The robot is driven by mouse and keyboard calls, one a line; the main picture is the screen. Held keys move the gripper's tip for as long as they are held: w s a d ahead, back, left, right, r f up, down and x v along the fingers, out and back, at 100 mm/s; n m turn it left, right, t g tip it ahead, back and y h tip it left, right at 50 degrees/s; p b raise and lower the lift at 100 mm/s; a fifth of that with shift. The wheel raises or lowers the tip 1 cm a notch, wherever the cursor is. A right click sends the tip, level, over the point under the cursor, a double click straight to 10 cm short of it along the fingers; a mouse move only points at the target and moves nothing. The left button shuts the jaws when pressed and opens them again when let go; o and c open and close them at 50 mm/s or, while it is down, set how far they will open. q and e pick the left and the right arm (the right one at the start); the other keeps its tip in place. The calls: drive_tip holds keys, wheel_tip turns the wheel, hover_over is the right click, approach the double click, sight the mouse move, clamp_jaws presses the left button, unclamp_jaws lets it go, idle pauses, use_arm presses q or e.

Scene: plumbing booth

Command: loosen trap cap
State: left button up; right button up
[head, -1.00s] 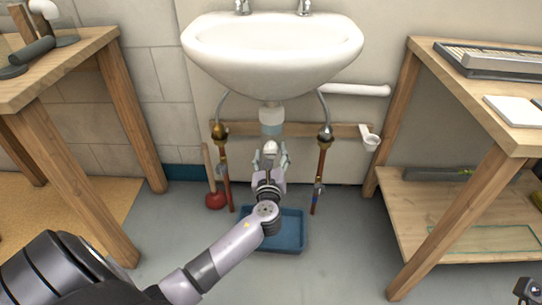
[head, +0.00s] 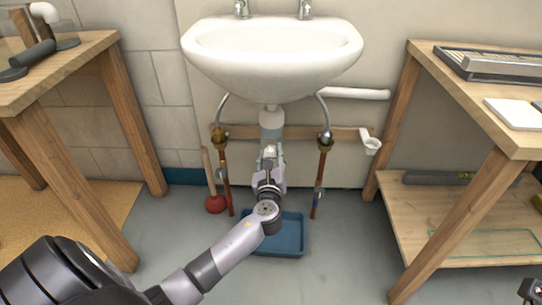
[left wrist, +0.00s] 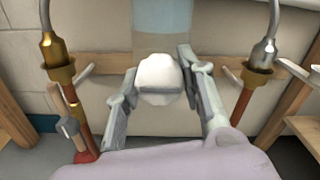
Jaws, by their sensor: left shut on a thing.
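The trap under the sink shows as a pale blue translucent cylinder (head: 271,122) below the white drain collar. The white rounded trap cap (left wrist: 160,74) is under it, between the two fingers of my left gripper (left wrist: 160,92). The fingers are closed on the cap from both sides. In the head view my left gripper (head: 270,158) reaches up from below and mostly hides the cap. A small dark part at the bottom right corner may be my right gripper (head: 530,289); its fingers cannot be made out.
Copper supply pipes with brass fittings stand left (head: 222,160) and right (head: 322,165) of the trap. A blue tray (head: 290,248) lies on the floor below. A red plunger (head: 215,203) stands at the left. The white sink (head: 272,65) overhangs; wooden benches flank both sides.

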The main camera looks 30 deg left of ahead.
use_arm(q)
drive_tip(key=shift+c, duration=1.2)
